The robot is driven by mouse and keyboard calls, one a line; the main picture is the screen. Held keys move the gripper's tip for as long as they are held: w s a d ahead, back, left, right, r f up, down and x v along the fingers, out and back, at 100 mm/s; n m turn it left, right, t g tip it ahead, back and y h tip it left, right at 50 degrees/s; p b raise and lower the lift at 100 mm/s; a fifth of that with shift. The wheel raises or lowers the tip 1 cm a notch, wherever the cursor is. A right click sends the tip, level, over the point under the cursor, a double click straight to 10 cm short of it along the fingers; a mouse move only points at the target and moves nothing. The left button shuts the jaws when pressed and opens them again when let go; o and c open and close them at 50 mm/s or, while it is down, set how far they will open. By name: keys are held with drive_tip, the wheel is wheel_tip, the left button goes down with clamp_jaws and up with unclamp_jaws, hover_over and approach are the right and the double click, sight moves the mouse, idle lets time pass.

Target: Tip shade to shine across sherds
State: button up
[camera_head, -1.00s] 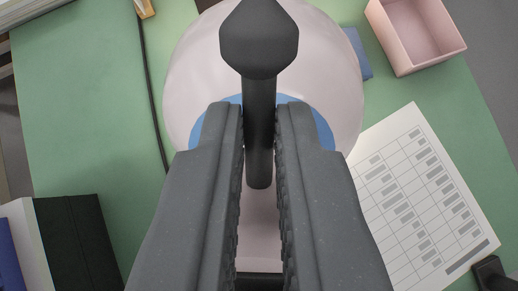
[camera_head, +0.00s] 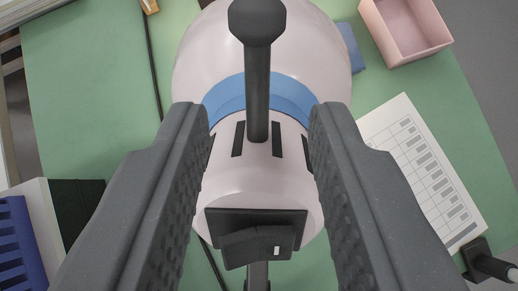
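The lamp shade (camera_head: 215,55) is a rounded pinkish-white body with a blue band (camera_head: 225,95). It fills the top middle of the view, and its narrower neck with dark slots points toward me. A black handle (camera_head: 257,90) with a faceted knob stands up from it toward the camera. A black joint bracket (camera_head: 256,236) sits at the neck's near end. My gripper (camera_head: 260,108) is open, with its fingers apart on either side of the handle and nothing between them touching. No sherds are visible; the shade hides the mat beneath it.
A green mat (camera_head: 90,110) covers the table, with a black cable (camera_head: 153,60) left of the shade. A pink open box (camera_head: 405,30) is at top right, above a printed sheet (camera_head: 425,175). A blue rack (camera_head: 15,245) stands at lower left.

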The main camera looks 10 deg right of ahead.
drive_tip(key=v, duration=1)
drive_tip(key=shift+s+r, duration=0.3)
